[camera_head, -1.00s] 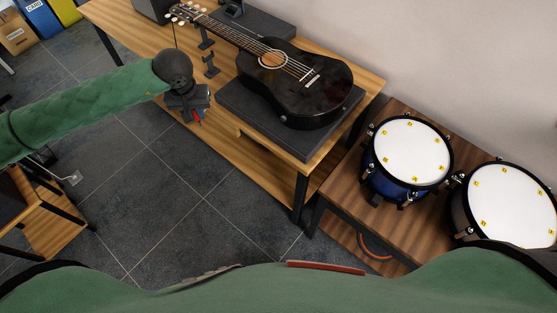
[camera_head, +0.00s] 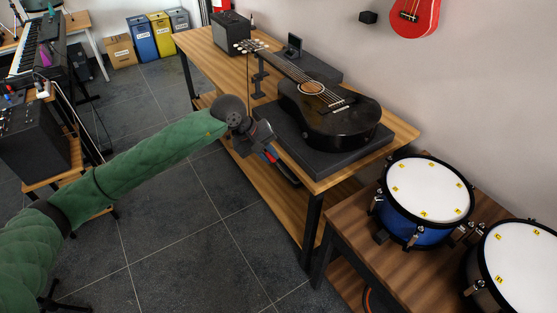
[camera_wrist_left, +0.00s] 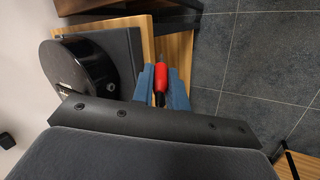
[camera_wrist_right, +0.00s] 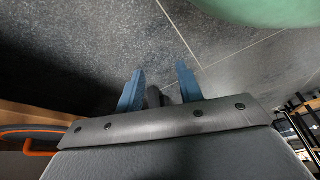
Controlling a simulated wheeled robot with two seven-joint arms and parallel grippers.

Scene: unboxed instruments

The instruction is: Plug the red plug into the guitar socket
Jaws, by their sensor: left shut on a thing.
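The black guitar (camera_head: 335,118) lies on a dark stand on the wooden bench, neck toward the back left. My left gripper (camera_head: 272,152) is in front of the bench's near edge, beside the guitar's stand. It is shut on the red plug (camera_wrist_left: 161,78), held between blue fingers in the left wrist view. There the guitar body (camera_wrist_left: 85,72) lies left of the plug, apart from it. A small round spot on its side looks like the guitar socket (camera_wrist_left: 110,87). My right gripper (camera_wrist_right: 158,88) is open, with no plug between its fingers, over floor; it is outside the head view.
The wooden bench (camera_head: 398,142) also bears an amplifier (camera_head: 231,32). A keyboard (camera_head: 38,47) and a black speaker box (camera_head: 35,138) are at left. The tiled floor (camera_head: 185,225) before the bench is clear.

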